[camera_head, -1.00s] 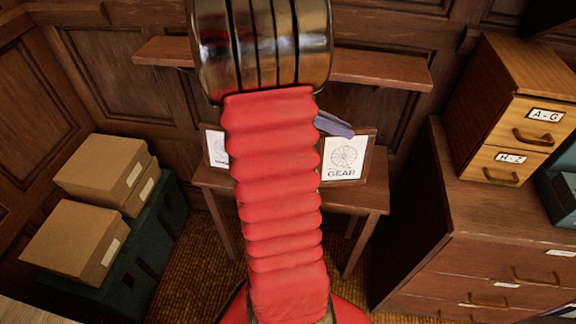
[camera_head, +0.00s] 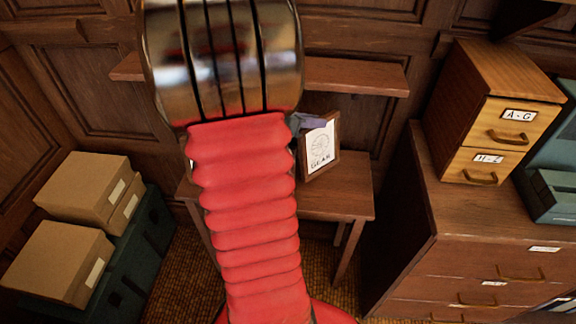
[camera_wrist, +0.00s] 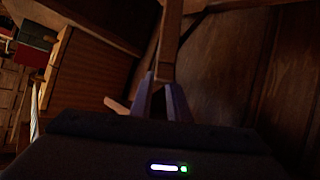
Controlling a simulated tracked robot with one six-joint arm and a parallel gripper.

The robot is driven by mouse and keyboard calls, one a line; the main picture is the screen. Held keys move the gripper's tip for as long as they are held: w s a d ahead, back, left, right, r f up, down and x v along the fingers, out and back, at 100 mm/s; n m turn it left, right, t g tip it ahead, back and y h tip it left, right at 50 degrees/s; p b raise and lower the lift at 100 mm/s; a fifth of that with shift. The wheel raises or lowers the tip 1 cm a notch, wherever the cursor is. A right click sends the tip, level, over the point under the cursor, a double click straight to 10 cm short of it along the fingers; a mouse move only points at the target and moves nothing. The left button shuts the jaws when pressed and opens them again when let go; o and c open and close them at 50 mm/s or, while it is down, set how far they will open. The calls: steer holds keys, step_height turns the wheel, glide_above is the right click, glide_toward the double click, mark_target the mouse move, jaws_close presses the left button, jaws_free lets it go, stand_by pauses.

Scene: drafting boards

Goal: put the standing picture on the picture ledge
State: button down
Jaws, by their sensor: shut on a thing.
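The picture (camera_head: 320,148) is a wooden frame around a white sheet with a wheel drawing and the word GEAR. It is tilted, in front of the wall above or at the small table (camera_head: 345,200); I cannot tell if its lower edge touches. My gripper (camera_head: 309,122) is shut on the frame's top edge. In the wrist view, the purple fingers of my gripper (camera_wrist: 163,85) close on the wooden frame (camera_wrist: 171,40), seen edge-on. The picture ledge (camera_head: 355,76) is a brown wall shelf above the table; my arm hides its middle. Its visible parts look bare.
A wooden drawer box (camera_head: 510,110) labelled A-G and H-Z stands on a brown cabinet (camera_head: 480,225) at right. Cardboard boxes (camera_head: 80,188) sit on a dark green chest (camera_head: 150,240) at left. My arm covers the table's left part.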

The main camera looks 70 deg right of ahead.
mark_target(312, 136)
steer(key=shift+f, duration=2.8)
steer(key=shift+f, duration=2.1)
steer(key=c, duration=1.7)
jaws_free()
